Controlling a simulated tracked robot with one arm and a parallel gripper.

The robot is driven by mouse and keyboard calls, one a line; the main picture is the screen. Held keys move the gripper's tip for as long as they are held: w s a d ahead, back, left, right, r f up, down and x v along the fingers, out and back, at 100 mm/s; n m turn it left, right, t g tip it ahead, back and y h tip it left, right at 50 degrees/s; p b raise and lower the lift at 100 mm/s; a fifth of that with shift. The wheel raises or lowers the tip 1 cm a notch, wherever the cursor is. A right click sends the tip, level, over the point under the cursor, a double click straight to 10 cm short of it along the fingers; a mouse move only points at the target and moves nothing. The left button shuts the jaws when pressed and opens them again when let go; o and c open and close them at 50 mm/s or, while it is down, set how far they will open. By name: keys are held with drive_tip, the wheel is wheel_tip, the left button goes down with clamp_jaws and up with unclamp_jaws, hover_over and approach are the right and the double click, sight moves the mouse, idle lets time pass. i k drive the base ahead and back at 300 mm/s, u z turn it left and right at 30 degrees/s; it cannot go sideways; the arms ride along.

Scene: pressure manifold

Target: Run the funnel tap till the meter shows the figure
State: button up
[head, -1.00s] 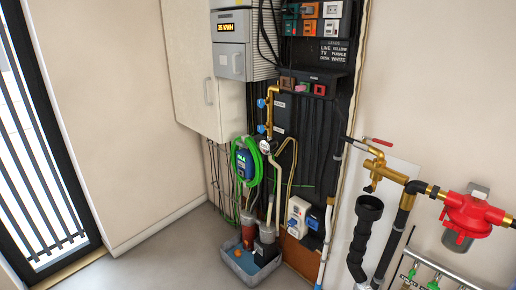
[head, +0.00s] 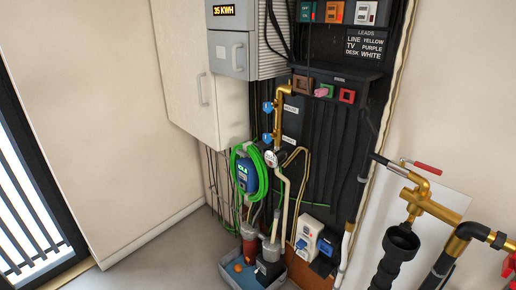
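A brass tap (head: 430,206) with a red lever (head: 428,168) is on the right wall; the lever points right. Below its outlet is a black funnel (head: 401,240) on a ribbed black hose. I see no water running. A small round white-faced gauge (head: 271,158) sits on the pipework below a brass manifold (head: 279,107) with two blue handles (head: 267,107); its reading is too small to tell. A lit display (head: 224,10) on the grey meter box (head: 230,52) reads 35 KWH. Which dial the task means I cannot tell. My gripper is not in view.
A blue device (head: 245,174) with a coiled green hose (head: 236,157) hangs mid-panel. Sockets (head: 308,232) are low on the panel. The left floor is clear by a barred glass door (head: 30,200).

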sight(405, 227)
drive_tip(key=u, duration=0.05)
drive_tip(key=i, duration=0.2)
drive_tip(key=z, duration=0.15)
drive_tip(key=k, duration=1.3)
drive_tip(key=z, duration=0.5)
drive_tip(key=i, duration=0.75)
drive_tip(key=z, duration=0.6)
drive_tip(key=i, duration=1.35)
drive_tip(key=u, duration=0.3)
